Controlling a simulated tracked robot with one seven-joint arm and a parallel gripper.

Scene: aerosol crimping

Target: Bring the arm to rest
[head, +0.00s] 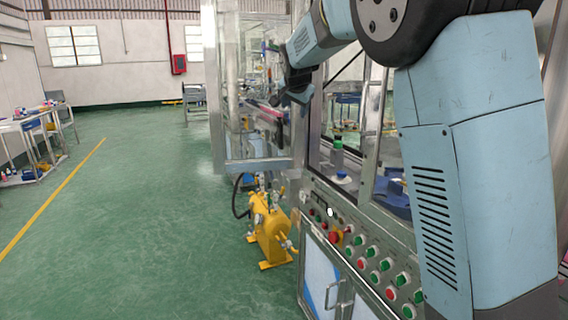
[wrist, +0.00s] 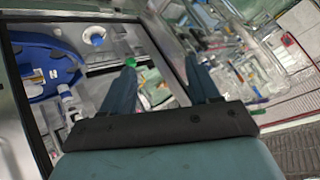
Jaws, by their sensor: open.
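My arm reaches up and across the right side of the head view, in front of the crimping machine (head: 350,232). My gripper (head: 290,95) is near the top middle of that view, in front of the machine's glass and frame. In the wrist view my gripper (wrist: 165,75) shows two fingers spread apart with nothing between them. Beyond the fingers lies the machine's inside, with a blue curved part (wrist: 45,65) and a small green-topped item (wrist: 130,62).
The machine's front panel carries green and red buttons (head: 375,265). A green-capped bottle (head: 337,152) stands inside its opening. A yellow unit (head: 270,235) stands on the floor beside it. Tables with items (head: 30,125) line the left wall. The green floor (head: 150,220) between is clear.

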